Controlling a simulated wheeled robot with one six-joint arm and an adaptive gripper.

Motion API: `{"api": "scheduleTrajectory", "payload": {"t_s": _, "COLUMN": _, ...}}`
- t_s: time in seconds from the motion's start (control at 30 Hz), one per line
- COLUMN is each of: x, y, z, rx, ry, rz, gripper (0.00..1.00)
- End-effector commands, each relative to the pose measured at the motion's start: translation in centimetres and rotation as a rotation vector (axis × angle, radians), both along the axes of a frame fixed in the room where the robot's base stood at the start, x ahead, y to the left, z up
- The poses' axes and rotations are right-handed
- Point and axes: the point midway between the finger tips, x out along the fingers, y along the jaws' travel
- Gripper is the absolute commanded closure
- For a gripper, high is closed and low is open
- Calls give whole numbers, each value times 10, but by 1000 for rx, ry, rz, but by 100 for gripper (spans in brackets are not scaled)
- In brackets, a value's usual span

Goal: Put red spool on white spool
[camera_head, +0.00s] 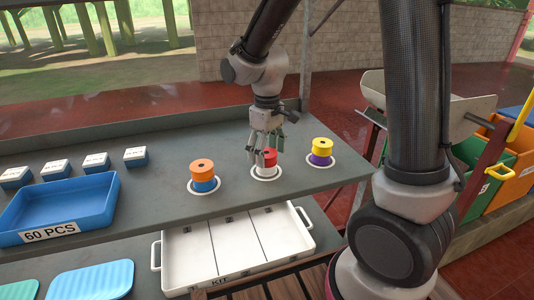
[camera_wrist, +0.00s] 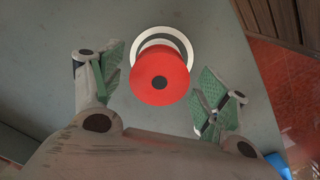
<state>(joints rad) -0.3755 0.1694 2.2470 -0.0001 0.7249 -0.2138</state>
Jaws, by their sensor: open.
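The red spool (camera_head: 268,157) sits upright on top of the white spool (camera_head: 264,171), inside a white ring on the grey table. In the wrist view the red spool (camera_wrist: 160,77) covers most of the white spool (camera_wrist: 158,43), and only a pale edge shows behind it. My gripper (camera_head: 264,148) is open above the stack. In the wrist view its green-padded fingers are on the left and right of the red spool, with visible gaps.
An orange spool (camera_head: 202,166) on a blue one stands to the left, and a yellow spool (camera_head: 322,144) on a purple one to the right. A blue tray (camera_head: 108,205) and small labelled boxes are further left. A white kit tray (camera_head: 307,240) lies lower in front.

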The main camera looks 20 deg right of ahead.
Motion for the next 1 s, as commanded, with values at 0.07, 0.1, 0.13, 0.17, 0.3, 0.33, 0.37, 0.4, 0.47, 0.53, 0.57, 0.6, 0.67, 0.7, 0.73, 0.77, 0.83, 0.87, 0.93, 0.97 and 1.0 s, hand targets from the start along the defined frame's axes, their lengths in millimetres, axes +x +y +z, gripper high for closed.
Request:
{"api": "scheduleTrajectory", "payload": {"t_s": 0.07, "x": 1, "y": 0, "z": 12, "rx": 2, "ry": -5, "rz": 0, "gripper": 25}}
{"api": "scheduleTrajectory", "payload": {"t_s": 0.1, "x": 1, "y": 0, "z": 20, "rx": 2, "ry": -5, "rz": 0, "gripper": 25}}
{"api": "scheduleTrajectory", "payload": {"t_s": 0.13, "x": 1, "y": 0, "z": 26, "rx": 3, "ry": -6, "rz": 0, "gripper": 25}}
{"api": "scheduleTrajectory", "payload": {"t_s": 0.17, "x": 1, "y": 0, "z": 33, "rx": 3, "ry": -6, "rz": 0, "gripper": 25}}
{"api": "scheduleTrajectory", "payload": {"t_s": 0.3, "x": 1, "y": 0, "z": 66, "rx": 3, "ry": -6, "rz": 0, "gripper": 25}}
{"api": "scheduleTrajectory", "payload": {"t_s": 0.33, "x": 1, "y": 0, "z": 73, "rx": 2, "ry": -5, "rz": 0, "gripper": 25}}
{"api": "scheduleTrajectory", "payload": {"t_s": 0.37, "x": 1, "y": 0, "z": 79, "rx": 2, "ry": -5, "rz": 0, "gripper": 25}}
{"api": "scheduleTrajectory", "payload": {"t_s": 0.4, "x": 1, "y": 0, "z": 87, "rx": 2, "ry": -5, "rz": 0, "gripper": 25}}
{"api": "scheduleTrajectory", "payload": {"t_s": 0.47, "x": 0, "y": 0, "z": 96, "rx": 1, "ry": -3, "rz": 0, "gripper": 25}}
{"api": "scheduleTrajectory", "payload": {"t_s": 0.53, "x": 0, "y": 0, "z": 106, "rx": 0, "ry": -2, "rz": 0, "gripper": 25}}
{"api": "scheduleTrajectory", "payload": {"t_s": 0.57, "x": 0, "y": 0, "z": 108, "rx": 1, "ry": -2, "rz": 0, "gripper": 25}}
{"api": "scheduleTrajectory", "payload": {"t_s": 0.6, "x": 0, "y": 0, "z": 112, "rx": 1, "ry": -2, "rz": 0, "gripper": 25}}
{"api": "scheduleTrajectory", "payload": {"t_s": 0.67, "x": 0, "y": 0, "z": 115, "rx": 1, "ry": -1, "rz": 0, "gripper": 25}}
{"api": "scheduleTrajectory", "payload": {"t_s": 0.7, "x": 0, "y": 0, "z": 116, "rx": 0, "ry": 0, "rz": 0, "gripper": 25}}
{"api": "scheduleTrajectory", "payload": {"t_s": 0.73, "x": 0, "y": 0, "z": 116, "rx": 0, "ry": 0, "rz": 0, "gripper": 25}}
{"api": "scheduleTrajectory", "payload": {"t_s": 0.77, "x": 0, "y": 0, "z": 117, "rx": 1, "ry": -1, "rz": -1, "gripper": 25}}
{"api": "scheduleTrajectory", "payload": {"t_s": 0.83, "x": -4, "y": -6, "z": 120, "rx": 4, "ry": -9, "rz": -15, "gripper": 25}}
{"api": "scheduleTrajectory", "payload": {"t_s": 0.87, "x": -8, "y": -10, "z": 123, "rx": 7, "ry": -17, "rz": -27, "gripper": 25}}
{"api": "scheduleTrajectory", "payload": {"t_s": 0.93, "x": -21, "y": -27, "z": 133, "rx": 18, "ry": -46, "rz": -74, "gripper": 25}}
{"api": "scheduleTrajectory", "payload": {"t_s": 0.97, "x": -29, "y": -37, "z": 138, "rx": 25, "ry": -64, "rz": -102, "gripper": 25}}
{"api": "scheduleTrajectory", "payload": {"t_s": 1.0, "x": -41, "y": -51, "z": 146, "rx": 34, "ry": -92, "rz": -144, "gripper": 25}}
